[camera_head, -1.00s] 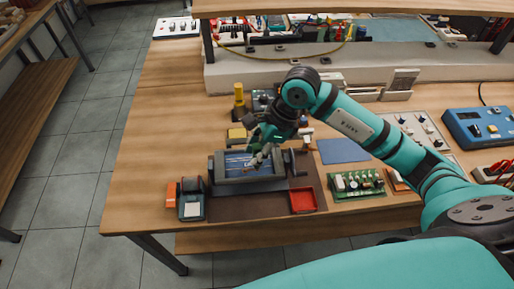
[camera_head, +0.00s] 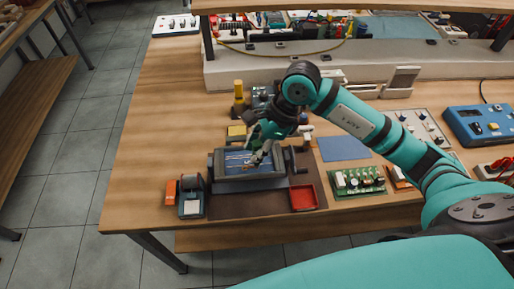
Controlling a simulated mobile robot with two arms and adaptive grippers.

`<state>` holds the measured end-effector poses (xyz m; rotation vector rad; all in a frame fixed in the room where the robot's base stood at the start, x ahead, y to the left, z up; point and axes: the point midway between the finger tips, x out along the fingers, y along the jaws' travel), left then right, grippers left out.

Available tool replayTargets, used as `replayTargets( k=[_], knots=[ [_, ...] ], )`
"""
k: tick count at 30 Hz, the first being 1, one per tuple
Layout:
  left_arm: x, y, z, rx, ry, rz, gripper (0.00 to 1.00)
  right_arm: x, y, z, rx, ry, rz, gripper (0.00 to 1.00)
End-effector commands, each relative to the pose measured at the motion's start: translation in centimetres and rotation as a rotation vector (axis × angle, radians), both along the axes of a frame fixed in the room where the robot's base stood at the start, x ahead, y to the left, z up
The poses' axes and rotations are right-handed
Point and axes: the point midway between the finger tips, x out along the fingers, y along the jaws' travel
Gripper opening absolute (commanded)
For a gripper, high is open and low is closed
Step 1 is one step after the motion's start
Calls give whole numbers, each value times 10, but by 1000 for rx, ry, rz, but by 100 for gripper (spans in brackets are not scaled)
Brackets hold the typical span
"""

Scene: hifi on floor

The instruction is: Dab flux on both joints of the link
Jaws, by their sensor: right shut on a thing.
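My right gripper (camera_head: 261,150) is over the right part of a blue board (camera_head: 238,166) clamped in a grey holder (camera_head: 250,184). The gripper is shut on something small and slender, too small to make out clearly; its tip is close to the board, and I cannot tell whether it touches. Thin light and orange marks show on the board left of the gripper; I cannot tell which is the link or its joints. The gripper hides the board's upper right part. My left gripper is not in view.
The holder stands on a brown mat (camera_head: 235,208). A red tray (camera_head: 303,197) is right of it, a small grey device (camera_head: 192,201) left. A green circuit board (camera_head: 358,182) and a blue mat (camera_head: 343,148) lie further right.

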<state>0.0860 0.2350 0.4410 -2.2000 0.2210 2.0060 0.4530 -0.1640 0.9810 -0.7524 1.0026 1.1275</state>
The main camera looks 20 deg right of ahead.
Motion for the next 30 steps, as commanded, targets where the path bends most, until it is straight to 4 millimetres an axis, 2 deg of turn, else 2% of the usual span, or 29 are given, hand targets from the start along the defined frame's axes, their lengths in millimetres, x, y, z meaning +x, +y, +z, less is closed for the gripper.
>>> replayTargets(
  k=[30],
  knots=[
    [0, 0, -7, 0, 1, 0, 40, 0, 0, -1, 0, 0, 0, 0]
  ],
)
